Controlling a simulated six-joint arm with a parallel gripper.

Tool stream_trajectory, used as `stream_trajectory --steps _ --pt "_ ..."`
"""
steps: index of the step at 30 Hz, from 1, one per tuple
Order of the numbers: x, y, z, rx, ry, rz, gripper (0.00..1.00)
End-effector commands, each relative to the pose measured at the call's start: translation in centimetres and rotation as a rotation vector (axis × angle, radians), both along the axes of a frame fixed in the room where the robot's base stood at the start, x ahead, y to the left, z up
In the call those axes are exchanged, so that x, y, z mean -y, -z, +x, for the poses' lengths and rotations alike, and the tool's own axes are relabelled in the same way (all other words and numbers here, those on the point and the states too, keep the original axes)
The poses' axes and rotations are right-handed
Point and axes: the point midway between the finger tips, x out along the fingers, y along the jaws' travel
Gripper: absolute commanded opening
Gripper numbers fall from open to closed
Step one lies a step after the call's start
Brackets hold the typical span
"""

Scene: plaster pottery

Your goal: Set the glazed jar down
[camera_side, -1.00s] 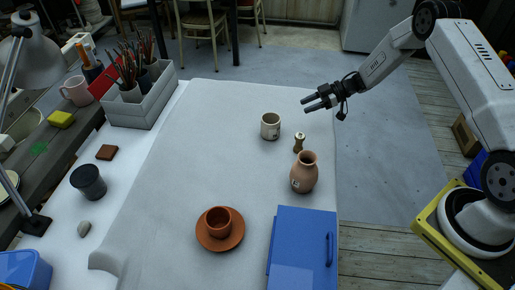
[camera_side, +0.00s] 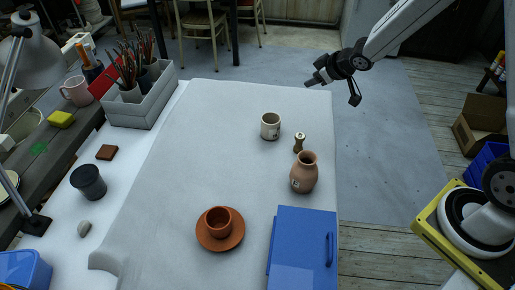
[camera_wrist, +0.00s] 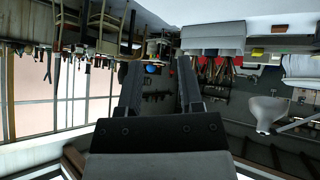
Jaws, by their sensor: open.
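My gripper (camera_side: 316,81) hangs in the air above the far right corner of the white table, apart from everything. In the wrist view its two fingers (camera_wrist: 161,86) stand apart with nothing between them. A small cream jar (camera_side: 270,127) stands upright at the right of the table. A terracotta vase (camera_side: 304,173) stands upright nearer the camera. A terracotta cup (camera_side: 218,221) sits on a terracotta saucer (camera_side: 206,241). I cannot tell for sure which of these is the glazed jar.
A small brass-coloured piece (camera_side: 299,142) stands between the cream jar and the vase. A blue box (camera_side: 305,245) with a handle fills the near right corner. A grey tray (camera_side: 145,111) with brushes and a dark pot (camera_side: 88,182) are at left. The table's middle is clear.

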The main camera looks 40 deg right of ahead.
Motion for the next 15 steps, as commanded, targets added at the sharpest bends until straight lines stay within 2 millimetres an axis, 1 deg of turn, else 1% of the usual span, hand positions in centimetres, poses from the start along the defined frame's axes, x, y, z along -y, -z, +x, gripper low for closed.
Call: stream_trajectory --steps 1,3,5,9,12,15 --pt "-0.5 -0.4 -1.6 -0.039 0.036 0.000 0.47" --pt "-1.1 -0.6 -3.9 -0.099 0.088 0.004 0.47" --pt "-1.6 -0.6 -6.0 -0.155 0.129 0.011 0.47" --pt "-3.2 -0.5 -11.4 -0.296 0.210 0.044 0.47" --pt "-4.4 -0.3 -14.9 -0.389 0.248 0.072 0.47" --pt "-5.4 -0.2 -17.7 -0.464 0.274 0.100 0.47"
